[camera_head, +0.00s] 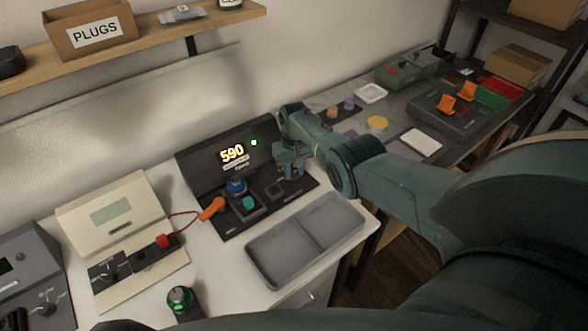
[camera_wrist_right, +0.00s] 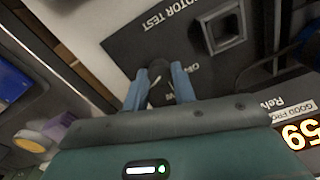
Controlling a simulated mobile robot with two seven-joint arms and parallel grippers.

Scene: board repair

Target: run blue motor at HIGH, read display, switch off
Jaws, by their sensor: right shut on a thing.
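The dark motor test station (camera_head: 200,165) stands on the white bench. Its display (camera_head: 233,153) shows 590 in glowing orange digits, with a green light (camera_head: 254,142) lit beside it. The blue motor (camera_head: 236,187) sits upright in front of the display; a blue part of it shows at the right edge of the wrist view (camera_wrist_right: 314,48). My right gripper (camera_head: 290,172) is at the station's right end. In the wrist view its blue fingers (camera_wrist_right: 159,88) are shut on the dark switch knob (camera_wrist_right: 158,72). The knob's exact setting is hard to read. My left gripper is not in view.
An orange plug (camera_head: 212,208) has a red cable. A grey two-part tray (camera_head: 305,240) lies in front. A beige tester (camera_head: 75,205) stands left.

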